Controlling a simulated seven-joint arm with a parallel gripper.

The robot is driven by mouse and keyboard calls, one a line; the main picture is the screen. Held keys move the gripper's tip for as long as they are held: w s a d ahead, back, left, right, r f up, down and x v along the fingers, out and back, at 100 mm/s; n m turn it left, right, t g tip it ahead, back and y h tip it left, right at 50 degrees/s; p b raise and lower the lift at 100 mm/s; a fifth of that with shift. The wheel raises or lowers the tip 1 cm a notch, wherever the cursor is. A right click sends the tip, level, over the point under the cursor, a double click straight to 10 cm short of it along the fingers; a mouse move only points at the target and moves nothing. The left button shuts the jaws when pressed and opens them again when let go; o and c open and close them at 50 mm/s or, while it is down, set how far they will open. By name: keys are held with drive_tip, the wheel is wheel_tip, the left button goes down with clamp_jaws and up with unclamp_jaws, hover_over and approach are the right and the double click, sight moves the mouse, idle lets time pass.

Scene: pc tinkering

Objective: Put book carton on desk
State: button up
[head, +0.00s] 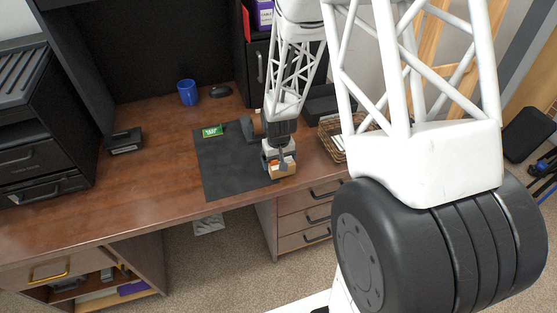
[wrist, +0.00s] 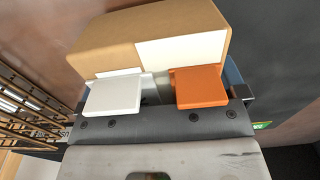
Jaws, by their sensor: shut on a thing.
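The book carton (wrist: 150,35), a brown cardboard box with white panels, fills the upper part of the wrist view. It also shows in the head view (head: 284,171), at the end of my arm. My gripper (wrist: 158,90), with one white and one orange finger pad, is shut on the carton. In the head view, my gripper (head: 280,158) is over the right side of the dark desk mat. The desk (head: 150,185) has a reddish-brown wooden top. Whether the carton touches the mat cannot be told.
A green card (head: 212,131) lies on the black mat (head: 225,165). A blue mug (head: 187,92) and a black mouse (head: 220,91) stand at the back. A wicker basket (head: 335,130) is right of my gripper. A black box (head: 126,141) sits left. The left-front desktop is clear.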

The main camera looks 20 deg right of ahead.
drive_tip(key=shift+f, duration=0.4)
drive_tip(key=o, duration=1)
drive_tip(key=shift+c, duration=0.2)
drive_tip(key=shift+r, duration=3.9)
